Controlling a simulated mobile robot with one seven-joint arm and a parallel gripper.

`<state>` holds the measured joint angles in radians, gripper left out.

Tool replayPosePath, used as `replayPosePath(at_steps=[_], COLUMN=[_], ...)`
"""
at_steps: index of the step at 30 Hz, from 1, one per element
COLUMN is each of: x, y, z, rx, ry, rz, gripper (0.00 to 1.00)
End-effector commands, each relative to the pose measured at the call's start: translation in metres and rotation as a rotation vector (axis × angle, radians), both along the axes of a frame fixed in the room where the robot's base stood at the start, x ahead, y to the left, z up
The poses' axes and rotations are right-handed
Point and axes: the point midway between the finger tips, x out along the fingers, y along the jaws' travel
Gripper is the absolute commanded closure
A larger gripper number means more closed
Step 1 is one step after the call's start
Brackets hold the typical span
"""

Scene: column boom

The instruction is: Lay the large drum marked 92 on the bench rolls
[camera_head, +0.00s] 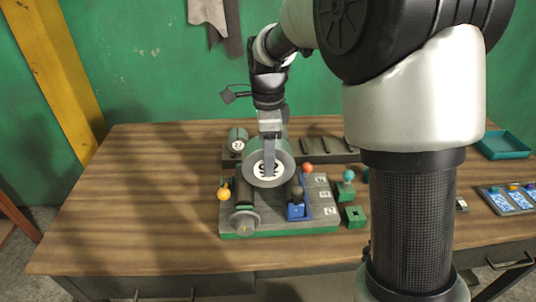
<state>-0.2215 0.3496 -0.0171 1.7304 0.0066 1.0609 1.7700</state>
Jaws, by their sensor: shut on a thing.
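My gripper (268,163) points down, shut on the large green-grey drum (287,159). The drum lies on its side, its pale end face towards the camera. A finger covers part of the white label, so its number cannot be fully read. The drum is over the rear middle of a grey bench fixture (266,221) with a green base. Two dark rolls show there, the left roll (243,192) with a grey end disc, and a shorter dark part (297,192) at right above a blue block. I cannot tell whether the drum touches the rolls.
A smaller marked drum (237,142) sits in a dark rack (334,151) behind; the rack's right slots look empty. A teal tray (503,145) is at far right. The table's left (130,200) is clear.

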Motion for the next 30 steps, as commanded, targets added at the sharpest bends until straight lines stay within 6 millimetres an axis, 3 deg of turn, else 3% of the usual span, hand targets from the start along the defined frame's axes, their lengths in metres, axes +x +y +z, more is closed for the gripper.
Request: replayPosePath(at_steps=[30], x=[0.000], y=[0.000], z=[-0.015], rx=[0.000], ry=[0.000], rz=[0.000], gripper=[0.90])
